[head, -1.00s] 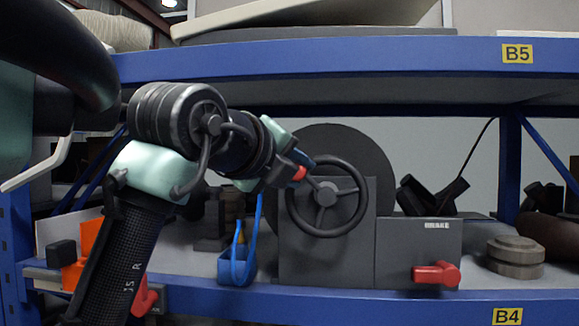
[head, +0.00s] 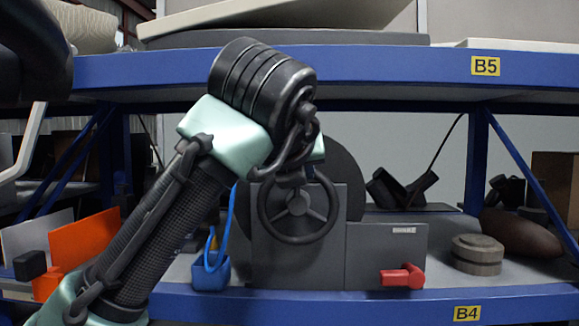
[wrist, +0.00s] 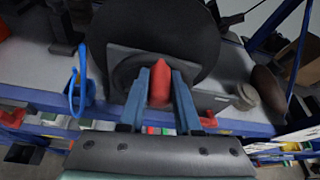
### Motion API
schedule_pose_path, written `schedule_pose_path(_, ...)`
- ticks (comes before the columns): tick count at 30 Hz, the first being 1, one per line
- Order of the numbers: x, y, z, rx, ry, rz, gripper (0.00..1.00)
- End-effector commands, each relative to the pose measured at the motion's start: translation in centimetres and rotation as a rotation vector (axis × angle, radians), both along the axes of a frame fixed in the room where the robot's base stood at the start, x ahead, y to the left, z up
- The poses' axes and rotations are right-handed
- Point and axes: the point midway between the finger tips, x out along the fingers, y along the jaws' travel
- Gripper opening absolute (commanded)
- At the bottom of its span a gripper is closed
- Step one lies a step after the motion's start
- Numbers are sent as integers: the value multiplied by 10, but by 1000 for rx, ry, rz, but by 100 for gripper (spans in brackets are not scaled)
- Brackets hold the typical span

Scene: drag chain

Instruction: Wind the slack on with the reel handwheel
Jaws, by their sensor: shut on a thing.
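The dark handwheel (head: 298,203) with its spokes is on the front of a grey housing (head: 350,195) on the shelf. The large dark reel disc (head: 346,165) stands behind the housing; it also shows in the wrist view (wrist: 165,28). A red knob (wrist: 160,72) is on the handwheel. My gripper (wrist: 160,80) is shut on the red knob, one blue finger on each side. In the head view my wrist covers the fingers, the knob and the upper part of the wheel rim.
A grey brake box (head: 400,245) with a red lever (head: 403,276) stands right of the wheel. A blue holder (head: 210,272) stands left. A round stacked weight (head: 477,254) is further right.

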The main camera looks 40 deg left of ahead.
Motion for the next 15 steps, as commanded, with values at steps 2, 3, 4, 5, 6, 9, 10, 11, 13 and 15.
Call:
schedule_pose_path(2, 1, -2, 2, 19, 6, -5, 0)
schedule_pose_path(3, 2, -3, 2, 25, 10, -4, 0)
schedule_pose_path(4, 2, -3, 2, 27, 11, -5, 0)
schedule_pose_path(5, 2, -3, 2, 30, 13, -4, 0)
schedule_pose_path(6, 2, -3, 2, 32, 16, -4, 0)
schedule_pose_path(9, 2, -3, 1, 35, 18, -4, 0)
schedule_pose_path(10, 2, -3, 1, 36, 18, -4, 0)
schedule_pose_path(11, 2, -3, 1, 36, 18, -4, 0)
schedule_pose_path(13, 2, -3, 1, 36, 19, -4, 0)
schedule_pose_path(15, 2, -3, 1, 35, 19, -5, 0)
